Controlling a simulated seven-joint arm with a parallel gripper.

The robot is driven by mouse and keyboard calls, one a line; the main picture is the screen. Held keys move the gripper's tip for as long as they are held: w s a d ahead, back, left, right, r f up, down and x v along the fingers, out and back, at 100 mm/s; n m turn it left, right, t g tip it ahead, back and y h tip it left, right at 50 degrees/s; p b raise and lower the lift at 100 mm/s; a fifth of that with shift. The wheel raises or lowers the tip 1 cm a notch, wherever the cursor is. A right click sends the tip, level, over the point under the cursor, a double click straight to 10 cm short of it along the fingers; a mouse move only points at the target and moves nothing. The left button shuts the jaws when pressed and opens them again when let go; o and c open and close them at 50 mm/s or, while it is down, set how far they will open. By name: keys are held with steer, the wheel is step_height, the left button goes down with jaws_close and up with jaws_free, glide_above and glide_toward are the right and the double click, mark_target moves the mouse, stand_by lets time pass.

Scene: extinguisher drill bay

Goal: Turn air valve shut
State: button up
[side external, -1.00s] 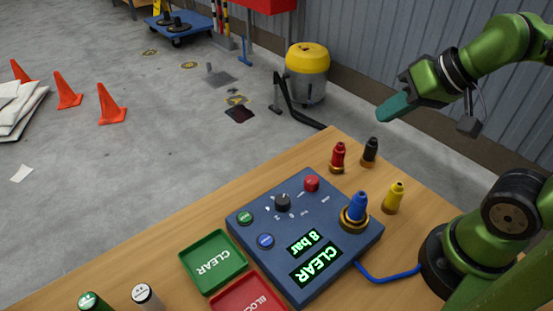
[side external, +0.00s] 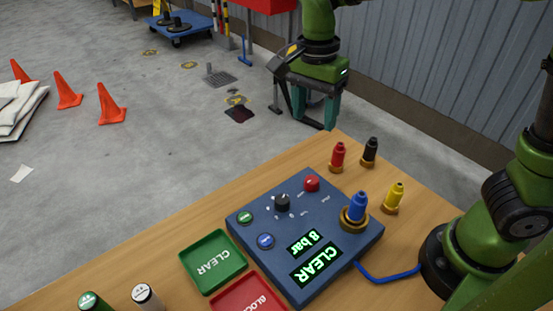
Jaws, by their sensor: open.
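A blue control panel (side external: 300,226) lies on the wooden table. A black rotary knob (side external: 282,203) with small marks around it sits on its upper part; it looks like the air valve, though its label is too small to read. The panel's displays read "8 bar" and "CLEAR". A blue nozzle (side external: 357,208) stands in a brass ring on the panel's right corner. My gripper (side external: 316,110) is open, its teal fingers pointing down. It hangs above and beyond the panel in the picture, apart from the knob and empty.
Red (side external: 338,156), black (side external: 370,151) and yellow (side external: 394,197) nozzles stand right of the panel. A red button (side external: 312,183) sits near the knob. A green tray (side external: 212,262) and a red tray (side external: 250,296) lie at the lower left. A blue hose (side external: 390,275) runs from the panel.

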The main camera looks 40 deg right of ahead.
mark_target(312, 179)
steer(key=f, duration=1.1)
steer(key=s+f, duration=0.1)
steer(key=f, duration=0.5)
steer(key=shift+c, duration=0.2)
steer(key=c, duration=1)
